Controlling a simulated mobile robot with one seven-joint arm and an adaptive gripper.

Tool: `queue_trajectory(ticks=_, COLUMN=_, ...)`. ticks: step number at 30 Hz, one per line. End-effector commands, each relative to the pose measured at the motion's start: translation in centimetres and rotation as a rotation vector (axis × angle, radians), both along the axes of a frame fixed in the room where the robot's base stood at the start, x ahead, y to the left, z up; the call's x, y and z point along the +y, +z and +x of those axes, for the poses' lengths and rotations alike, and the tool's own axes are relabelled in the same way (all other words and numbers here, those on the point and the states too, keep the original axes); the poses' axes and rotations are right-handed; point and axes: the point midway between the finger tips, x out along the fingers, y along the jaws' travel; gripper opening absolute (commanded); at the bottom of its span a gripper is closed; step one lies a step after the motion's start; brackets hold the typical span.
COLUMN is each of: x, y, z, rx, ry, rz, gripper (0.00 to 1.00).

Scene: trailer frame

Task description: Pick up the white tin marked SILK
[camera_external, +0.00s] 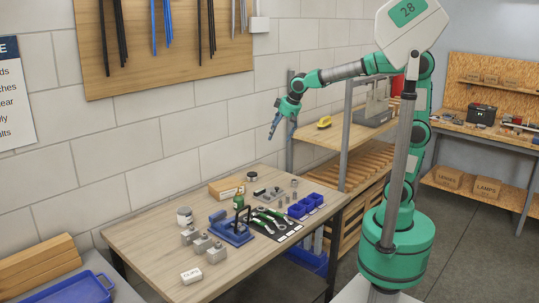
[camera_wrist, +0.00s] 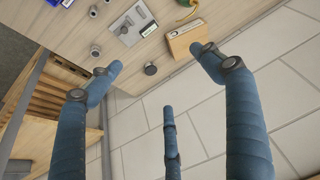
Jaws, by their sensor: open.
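A white tin (camera_external: 184,216) with a darker band stands upright on the workbench (camera_external: 150,238), near its left back edge. Its lettering is too small to read. The wrist view does not show this tin. My gripper (camera_external: 282,124) hangs in the air above the far end of the bench, well to the right of the tin and higher. In the wrist view my gripper (camera_wrist: 158,76) has its blue fingers spread, with nothing between them.
A wooden box (camera_external: 226,188), blue vise (camera_external: 232,228), metal blocks (camera_external: 203,243), white lettered block (camera_external: 191,276), tools on a dark mat (camera_external: 275,222) and blue bins (camera_external: 305,206) occupy the bench. A shelf post (camera_external: 346,135) rises beyond. Bare wood surrounds the tin's left side.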

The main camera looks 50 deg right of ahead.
Motion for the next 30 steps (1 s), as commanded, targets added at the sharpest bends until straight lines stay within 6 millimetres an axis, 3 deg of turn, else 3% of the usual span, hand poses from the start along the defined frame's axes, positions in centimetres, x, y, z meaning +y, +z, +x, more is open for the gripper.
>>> queue_trajectory(ticks=6, x=6.1, y=-1.4, z=4.7, rx=0.013, ry=0.031, rz=-0.003, gripper=0.79)
queue_trajectory(ticks=15, x=15.3, y=-4.5, z=9.8, rx=0.022, ry=0.072, rz=-0.007, gripper=0.79)
queue_trajectory(ticks=21, x=22.0, y=-7.6, z=12.3, rx=0.027, ry=0.100, rz=-0.009, gripper=0.79)
queue_trajectory(ticks=30, x=32.3, y=-13.4, z=14.4, rx=0.036, ry=0.144, rz=-0.013, gripper=0.79)
